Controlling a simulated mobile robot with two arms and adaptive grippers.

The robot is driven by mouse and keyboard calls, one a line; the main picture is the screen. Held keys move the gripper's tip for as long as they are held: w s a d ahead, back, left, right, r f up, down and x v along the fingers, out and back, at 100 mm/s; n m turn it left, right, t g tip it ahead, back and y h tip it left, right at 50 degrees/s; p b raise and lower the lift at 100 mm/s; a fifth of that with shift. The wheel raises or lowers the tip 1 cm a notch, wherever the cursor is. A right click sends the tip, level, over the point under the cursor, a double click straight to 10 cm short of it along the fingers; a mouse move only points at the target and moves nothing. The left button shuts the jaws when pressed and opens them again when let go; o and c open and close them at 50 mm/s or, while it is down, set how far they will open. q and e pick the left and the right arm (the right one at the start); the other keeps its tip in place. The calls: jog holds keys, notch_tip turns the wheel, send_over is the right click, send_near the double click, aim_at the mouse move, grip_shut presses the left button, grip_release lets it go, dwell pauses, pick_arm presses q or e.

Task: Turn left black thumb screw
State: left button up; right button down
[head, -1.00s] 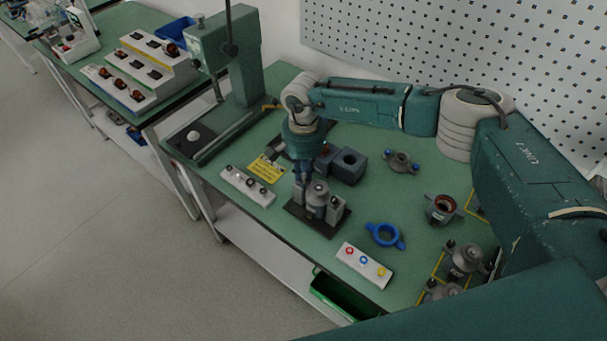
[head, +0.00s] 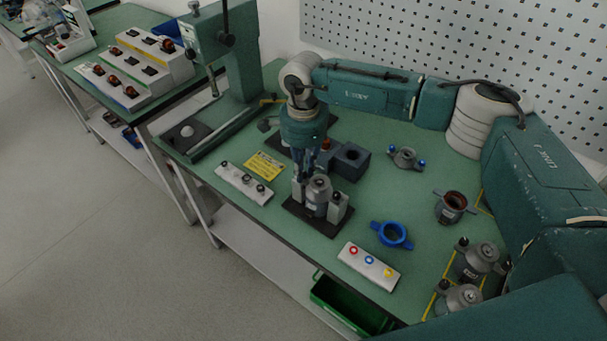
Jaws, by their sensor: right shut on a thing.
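A grey stator (head: 318,197) stands upright in a fixture on a dark base plate (head: 311,219), between two grey posts. The left post (head: 298,189) is at its left and the right post (head: 338,207) carries a dark screw on top. My right gripper (head: 301,179) points down at the top of the left post and is shut there on the left black thumb screw. Its fingers hide the screw. My left gripper does not show.
A dark grey block (head: 351,160) with a hole stands right behind the fixture. A blue ring (head: 391,235) and a white panel with coloured rings (head: 368,265) lie to the right. A white panel with dark knobs (head: 244,183) lies left. A green press (head: 228,50) stands behind left.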

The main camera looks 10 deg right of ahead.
jog(key=shift+m+b, duration=0.55)
jog(key=shift+m, duration=0.25)
jog(key=shift+r, duration=0.1)
jog(key=shift+w, duration=0.1)
jog(key=c, duration=1.7)
grip_release()
jog(key=shift+r, duration=4)
jog(key=shift+a+f, duration=0.1)
